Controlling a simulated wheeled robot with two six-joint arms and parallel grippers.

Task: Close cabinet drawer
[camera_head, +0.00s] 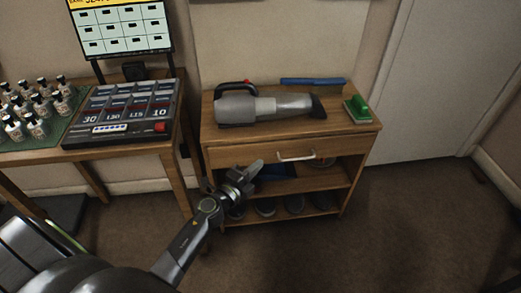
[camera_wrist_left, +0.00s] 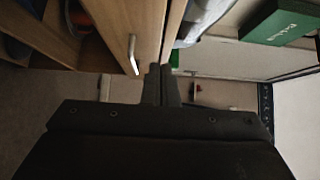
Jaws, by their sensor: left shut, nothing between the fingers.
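The wooden cabinet (camera_head: 205,130) stands right of centre in the head view. Its drawer front (camera_head: 240,155) with a pale bar handle (camera_head: 297,156) is below the top board; I cannot clearly tell how far the drawer is out. My left gripper (camera_head: 257,166) is shut and empty, with its fingertips in front of the drawer's left part, left of the handle. In the left wrist view the shut fingers (camera_wrist_left: 161,75) point at the drawer front (camera_wrist_left: 140,18), near the handle (camera_wrist_left: 132,55). I cannot tell whether they touch it. My right gripper is not in view.
A grey handheld vacuum (camera_head: 265,105), a blue brush (camera_head: 312,81) and a green brush (camera_head: 358,109) lie on the cabinet top. Carpet at right is clear.

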